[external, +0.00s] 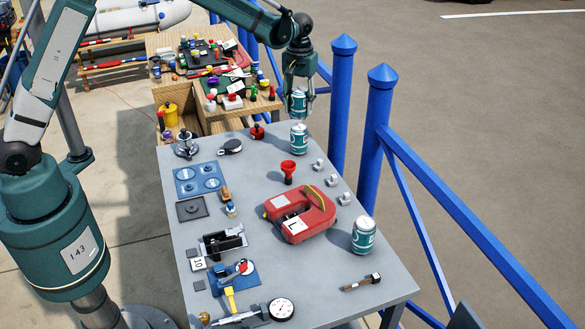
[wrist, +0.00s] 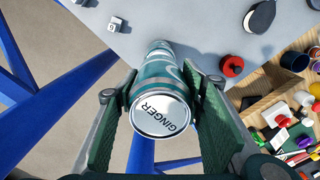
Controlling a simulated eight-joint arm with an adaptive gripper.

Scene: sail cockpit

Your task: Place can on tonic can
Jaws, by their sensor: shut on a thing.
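My gripper (external: 299,103) is above the far right part of the grey table, with its fingers closed on the sides of a teal and silver can (external: 299,100). In the wrist view this can (wrist: 160,117) shows a silver lid reading "GINGER", between the two fingers. A second teal can (external: 299,139) stands upright on the table directly below the held one in the external view; whether they touch is hard to tell. A third teal can (external: 363,235) stands upright near the right edge. I cannot read which standing can is tonic.
The grey table (external: 260,170) also holds a red case (external: 300,214), a red funnel (external: 288,171), several small labelled blocks and a blue plate (external: 199,179). Blue posts and railing (external: 379,130) run close along the right side. A cluttered wooden bench stands behind.

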